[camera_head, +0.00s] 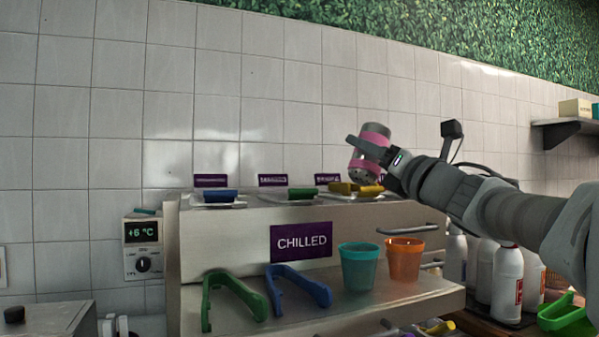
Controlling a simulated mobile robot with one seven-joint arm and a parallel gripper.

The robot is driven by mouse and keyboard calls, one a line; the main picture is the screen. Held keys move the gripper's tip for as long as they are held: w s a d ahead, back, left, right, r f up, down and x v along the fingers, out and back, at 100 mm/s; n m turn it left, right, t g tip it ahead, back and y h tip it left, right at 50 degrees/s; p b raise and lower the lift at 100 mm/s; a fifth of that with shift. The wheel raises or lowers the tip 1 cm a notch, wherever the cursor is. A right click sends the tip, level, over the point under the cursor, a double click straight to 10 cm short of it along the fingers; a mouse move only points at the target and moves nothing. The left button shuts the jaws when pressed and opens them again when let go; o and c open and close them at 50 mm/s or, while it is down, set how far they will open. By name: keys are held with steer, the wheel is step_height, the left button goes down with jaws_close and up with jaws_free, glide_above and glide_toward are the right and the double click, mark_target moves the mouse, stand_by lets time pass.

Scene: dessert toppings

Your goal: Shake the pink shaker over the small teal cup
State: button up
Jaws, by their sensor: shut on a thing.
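The pink shaker (368,152) has a grey body with pink bands and a perforated end. It is tilted, with the perforated end pointing down. My gripper (366,148) is shut on it and holds it in the air, reaching in from the right. The small teal cup (359,266) stands upright on the steel ledge below, under the shaker and slightly to its left in the picture. The gap between them is large, and depth is hard to judge. Part of the gripper is hidden behind the shaker.
An orange cup (404,260) stands right of the teal cup. Green tongs (232,297) and blue tongs (299,290) lie left of it. The chilled counter (225,235) rises behind, with several lidded pans on top. White bottles (507,280) stand at right.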

mark_target(376, 126)
steer(key=shift+r+p, duration=1.6)
steer(key=shift+r, duration=0.95)
steer(key=shift+f, duration=0.1)
step_height(376, 126, down, 10)
steer(key=b, duration=0.9)
steer(key=shift+r+p, duration=3.8)
steer(key=shift+r, duration=1.3)
step_height(376, 126, down, 8)
steer(key=b, duration=0.8)
steer(key=shift+f, duration=1)
